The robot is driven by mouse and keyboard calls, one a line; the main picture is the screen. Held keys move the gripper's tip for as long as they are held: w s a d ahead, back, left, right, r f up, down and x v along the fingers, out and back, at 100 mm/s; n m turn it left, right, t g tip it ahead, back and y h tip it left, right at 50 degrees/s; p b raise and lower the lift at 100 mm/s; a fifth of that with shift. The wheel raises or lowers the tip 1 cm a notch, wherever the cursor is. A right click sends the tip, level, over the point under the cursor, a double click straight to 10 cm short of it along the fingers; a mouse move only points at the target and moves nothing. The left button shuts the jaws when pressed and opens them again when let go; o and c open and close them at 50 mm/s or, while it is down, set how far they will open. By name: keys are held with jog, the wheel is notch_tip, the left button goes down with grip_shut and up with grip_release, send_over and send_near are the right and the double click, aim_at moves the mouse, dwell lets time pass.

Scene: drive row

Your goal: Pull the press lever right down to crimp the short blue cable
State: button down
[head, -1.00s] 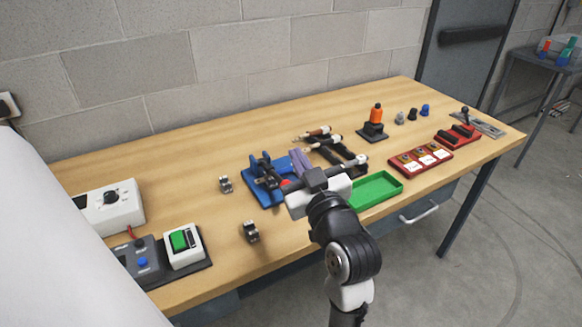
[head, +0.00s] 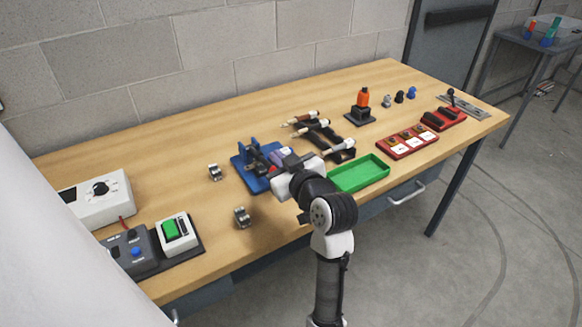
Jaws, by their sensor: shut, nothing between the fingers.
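The press (head: 246,180) has a blue base and dark upper parts and stands on the bench left of centre. My gripper (head: 278,157) is over its right side, with purple fingers shut and empty. A small red part shows beside the fingers; I cannot tell whether it is the lever's grip. The lever is mostly hidden behind my gripper and wrist, so its angle is unclear. I cannot tell whether my fingers touch it. I cannot make out the short blue cable.
A dark rack with several white-ended pieces (head: 341,146) and a green tray (head: 360,174) lie right of the press. A green-button box (head: 175,232) stands at the front left. Bare wood lies behind the press.

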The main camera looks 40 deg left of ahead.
jog(key=f, duration=0.2)
jog(key=w+a+f, duration=0.1)
jog(key=f, duration=0.1)
jog(key=shift+f+p, duration=0.1)
jog(key=shift+p, duration=0.3)
jog(key=shift+d+f, duration=0.1)
jog(key=f+b, duration=0.1)
jog(key=b, duration=0.3)
jog(key=shift+d+f+y, duration=0.15)
jog(key=shift+f+y, duration=0.25)
jog(key=f+b, duration=0.1)
jog(key=b, duration=0.2)
jog(key=f+t+y+b, duration=0.1)
jog(key=b, duration=0.2)
jog(key=shift+s+d, duration=0.15)
jog(key=shift+d, duration=0.1)
jog(key=shift+f, duration=0.1)
